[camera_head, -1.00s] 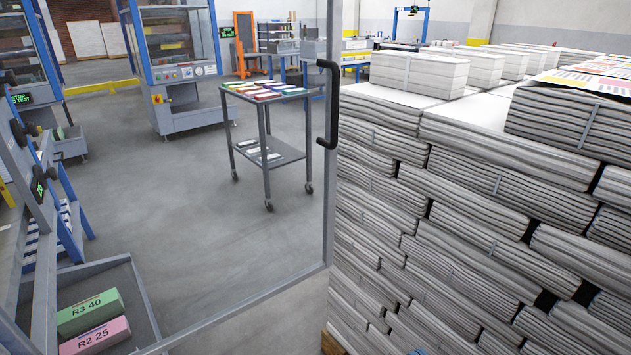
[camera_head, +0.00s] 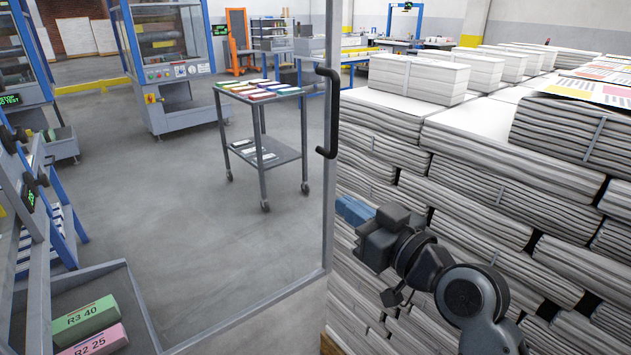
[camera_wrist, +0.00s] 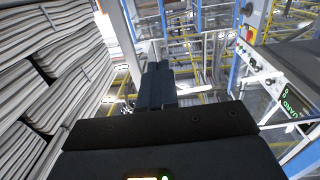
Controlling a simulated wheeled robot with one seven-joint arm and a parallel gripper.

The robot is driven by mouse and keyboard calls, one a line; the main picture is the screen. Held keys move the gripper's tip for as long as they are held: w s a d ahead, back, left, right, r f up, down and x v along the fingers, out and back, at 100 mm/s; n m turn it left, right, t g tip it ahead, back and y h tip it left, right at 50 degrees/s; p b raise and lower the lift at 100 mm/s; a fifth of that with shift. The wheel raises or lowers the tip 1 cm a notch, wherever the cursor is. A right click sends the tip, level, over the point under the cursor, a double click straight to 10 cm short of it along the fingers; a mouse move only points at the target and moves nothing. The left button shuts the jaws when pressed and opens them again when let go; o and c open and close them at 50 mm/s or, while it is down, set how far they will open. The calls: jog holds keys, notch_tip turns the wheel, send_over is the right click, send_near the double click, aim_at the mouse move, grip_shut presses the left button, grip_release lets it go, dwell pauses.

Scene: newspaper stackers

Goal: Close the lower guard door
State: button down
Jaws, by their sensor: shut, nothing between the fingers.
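A clear guard door in a grey frame (camera_head: 331,215) fills the left and middle of the head view. It appears to stand open, its free edge near the newspaper stacks. A black bar handle (camera_head: 329,112) is on that edge. I cannot tell from here whether another guard door is above it. My gripper (camera_head: 350,209) is to the right of the door edge and below the handle, apart from the handle. Its blue fingers are shut and empty. They also show together in the wrist view (camera_wrist: 156,85), pointing towards a machine frame. The handle is not clear in the wrist view.
Tall newspaper stacks (camera_head: 470,170) stand close behind and right of my arm; they also fill the left of the wrist view (camera_wrist: 45,80). Through the door, a cart (camera_head: 262,145) stands on open floor. Green and pink blocks (camera_head: 85,318) lie in a tray at lower left.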

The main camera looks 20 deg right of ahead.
aim_at(306, 178)
jog(key=p+x, duration=0.1)
jog(key=x, duration=0.8)
jog(key=shift+w+a, duration=0.1)
jog(key=shift+w, duration=0.2)
